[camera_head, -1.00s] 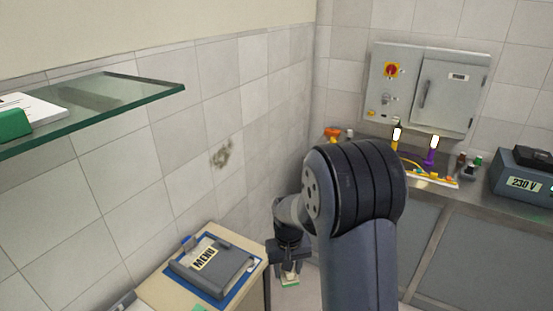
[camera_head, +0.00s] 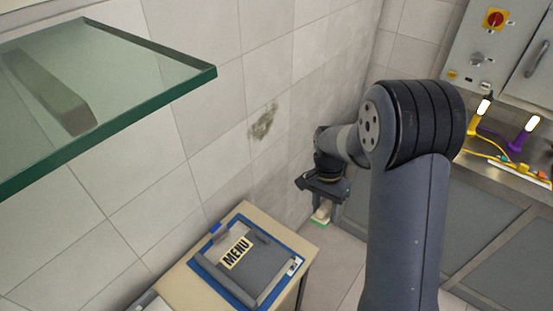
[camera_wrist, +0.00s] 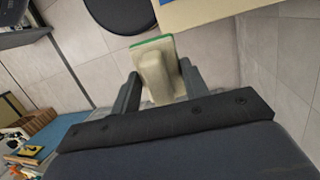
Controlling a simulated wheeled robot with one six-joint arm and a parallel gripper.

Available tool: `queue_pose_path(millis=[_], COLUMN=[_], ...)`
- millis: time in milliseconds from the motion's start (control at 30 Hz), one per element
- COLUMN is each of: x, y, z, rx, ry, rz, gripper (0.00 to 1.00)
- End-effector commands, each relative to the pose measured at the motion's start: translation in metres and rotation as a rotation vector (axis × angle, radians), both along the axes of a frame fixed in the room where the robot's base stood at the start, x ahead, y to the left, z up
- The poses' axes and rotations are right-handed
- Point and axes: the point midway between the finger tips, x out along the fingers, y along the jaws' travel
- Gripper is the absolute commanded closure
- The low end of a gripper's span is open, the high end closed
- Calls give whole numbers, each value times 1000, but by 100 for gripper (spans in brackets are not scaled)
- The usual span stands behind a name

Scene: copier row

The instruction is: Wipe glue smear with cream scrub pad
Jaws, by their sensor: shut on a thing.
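The glue smear (camera_head: 263,121) is a dark greenish-brown patch on the tiled wall, left of my arm in the head view. My gripper (camera_head: 324,205) hangs pointing down, to the right of the smear and below it, apart from the wall. It is shut on the cream scrub pad (camera_head: 321,214), which has a green underside. In the wrist view the pad (camera_wrist: 155,75) sits between the two fingers (camera_wrist: 157,88), its green edge showing at the far side. The smear is not in the wrist view.
A glass shelf (camera_head: 110,95) juts from the wall at upper left. A cabinet top (camera_head: 188,283) with a grey MENU binder (camera_head: 245,262) on a blue mat stands below the smear. A steel counter with cables (camera_head: 515,178) is at right.

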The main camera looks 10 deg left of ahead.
Motion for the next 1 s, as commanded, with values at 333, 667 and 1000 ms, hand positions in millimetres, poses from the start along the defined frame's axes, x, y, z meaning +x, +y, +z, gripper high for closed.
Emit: queue_pose_path(millis=[333,667,1000], x=[1,12,30], y=[66,109,137], z=[2,16,32], rx=[24,209,491], ry=[311,590,785], rz=[-600,-1112,-1479], gripper=[75,75,75])
